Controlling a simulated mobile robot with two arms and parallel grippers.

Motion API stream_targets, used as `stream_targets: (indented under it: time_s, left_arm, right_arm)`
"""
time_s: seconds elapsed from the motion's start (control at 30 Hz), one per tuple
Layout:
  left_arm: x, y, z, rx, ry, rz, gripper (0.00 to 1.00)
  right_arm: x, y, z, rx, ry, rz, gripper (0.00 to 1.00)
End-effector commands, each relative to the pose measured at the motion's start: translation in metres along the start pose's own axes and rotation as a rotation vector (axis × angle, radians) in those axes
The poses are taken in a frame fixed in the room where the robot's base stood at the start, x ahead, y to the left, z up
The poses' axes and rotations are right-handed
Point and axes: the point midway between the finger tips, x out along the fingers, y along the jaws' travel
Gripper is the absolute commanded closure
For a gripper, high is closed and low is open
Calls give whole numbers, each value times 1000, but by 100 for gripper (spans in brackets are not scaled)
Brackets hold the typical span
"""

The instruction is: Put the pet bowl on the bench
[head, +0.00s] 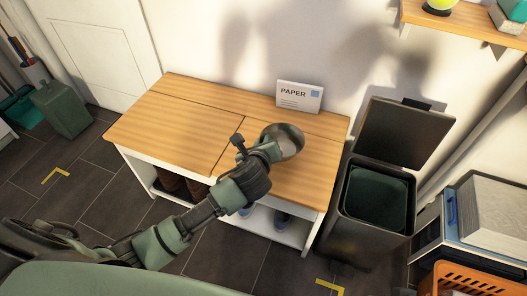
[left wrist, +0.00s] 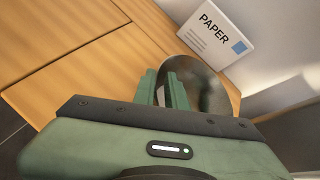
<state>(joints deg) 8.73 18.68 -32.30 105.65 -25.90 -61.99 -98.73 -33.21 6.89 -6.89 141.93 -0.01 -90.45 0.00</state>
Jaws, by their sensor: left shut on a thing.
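The pet bowl (head: 289,139) is a round grey metal bowl, seen in the head view over the right part of the wooden bench (head: 190,118). My left gripper (head: 272,147) is shut on the bowl's near rim. In the left wrist view the two green fingers (left wrist: 166,92) pinch the bowl (left wrist: 210,88), and the gripper body hides its lower part. I cannot tell whether the bowl touches the bench top. My right gripper is not in view.
A white PAPER sign (head: 299,96) stands at the bench's back edge, close behind the bowl. An open dark bin (head: 370,215) stands right of the bench. Shoes (head: 180,185) sit on the shelf below. The bench top's left side is clear.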

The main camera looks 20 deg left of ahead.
Motion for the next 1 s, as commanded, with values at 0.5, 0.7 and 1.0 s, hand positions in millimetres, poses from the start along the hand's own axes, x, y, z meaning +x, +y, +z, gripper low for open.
stream_targets:
  time_s: [0.5,0.7,1.0]
  left_arm:
    - [17,14,-28,1,0,0,100]
    - [19,15,-30,1,1,2,66]
    - [18,15,-30,1,1,1,66]
  right_arm:
    - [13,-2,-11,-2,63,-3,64]
    - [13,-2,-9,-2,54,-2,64]
    - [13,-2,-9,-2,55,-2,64]
